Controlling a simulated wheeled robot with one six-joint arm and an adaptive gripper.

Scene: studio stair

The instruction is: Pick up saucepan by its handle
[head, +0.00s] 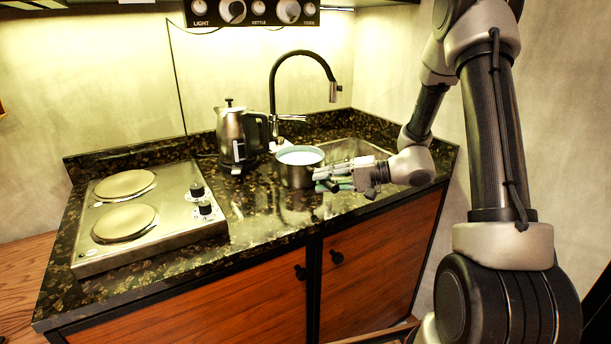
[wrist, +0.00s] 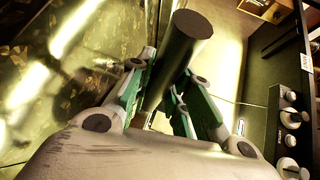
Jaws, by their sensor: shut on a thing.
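The saucepan (head: 295,177) is a metal pot with a pale inside, at the middle of the dark stone counter in the head view. It looks upright, close to the sink. My gripper (head: 326,180) reaches in from the right, beside the pan's right side. In the wrist view, a dark round handle (wrist: 186,38) lies between the green-lined fingers of my gripper (wrist: 166,88), which is shut on it. The handle is mostly hidden by my gripper in the head view. Whether the pan touches the counter is hard to tell.
A kettle (head: 231,135) stands left of the pan. A two-plate hob (head: 150,258) fills the left of the counter. A tall black tap (head: 273,90) rises behind the pan. The sink (head: 352,149) lies behind my gripper. Bare counter lies in front of the pan.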

